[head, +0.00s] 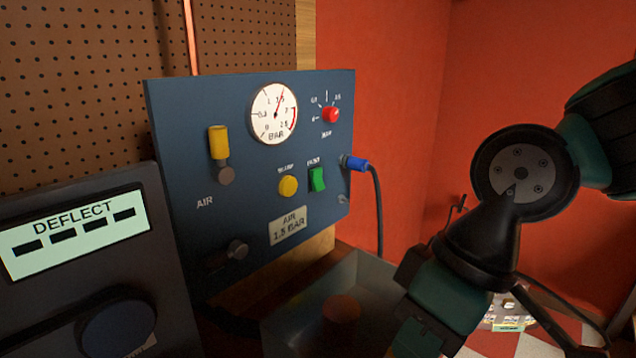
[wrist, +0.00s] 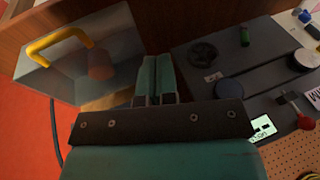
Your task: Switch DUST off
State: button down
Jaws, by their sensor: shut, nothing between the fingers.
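The DUST switch (head: 317,179) is a green rocker on the blue-grey panel (head: 220,110) in the head view, under a small label that seems to read DUST. Which way it is tipped is hard to tell. My gripper (wrist: 155,75) shows in the wrist view with its two teal fingers together and empty. In the head view my arm comes in from the right and hangs low, right of and below the panel, apart from the switch. The fingertips are not clear there. The switch is not visible in the wrist view.
A yellow button (head: 288,186) sits just left of the switch, a red knob (head: 331,114) above and a blue plug (head: 355,163) with cable to its right. A clear bin (head: 370,280) with a yellow handle (wrist: 60,40) stands below. The DEFLECT unit (head: 75,235) stands at left.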

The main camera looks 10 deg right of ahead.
aim_at(318, 179)
jog(key=w+a+r+t+y+p, duration=0.1)
jog(key=w+a+t+y, duration=0.15)
jog(key=w, duration=0.55)
jog(key=w+a+r+n+t+y+p, duration=0.15)
jog(key=w+t, duration=0.25)
jog(key=w, duration=0.4)
jog(key=w+a+r+m+t+y, duration=0.1)
jog(key=w+a+r+t+y, duration=0.15)
jog(key=w, duration=0.45)
jog(key=w+d+f+m+t+h+p, duration=0.1)
jog(key=w+d+f+m+t+h, duration=0.1)
jog(key=w+d+m+t+h, duration=0.4)
jog(key=w+d+t+h, duration=0.3)
jog(key=w+d+t, duration=0.1)
jog(key=d, duration=0.3)
jog(key=shift+w+d+f+t+h, duration=0.3)
jog(key=shift+w+d+f+h, duration=0.05)
jog(key=shift+w, duration=0.35)
jog(key=shift+m, duration=0.25)
jog(key=w+a+f+p, duration=0.3)
jog(key=w+p, duration=0.3)
jog(key=p, duration=0.7)
jog(key=shift+w+a+f+p, duration=0.25)
jog(key=shift+a+p, duration=0.15)
jog(key=shift+a, duration=0.5)
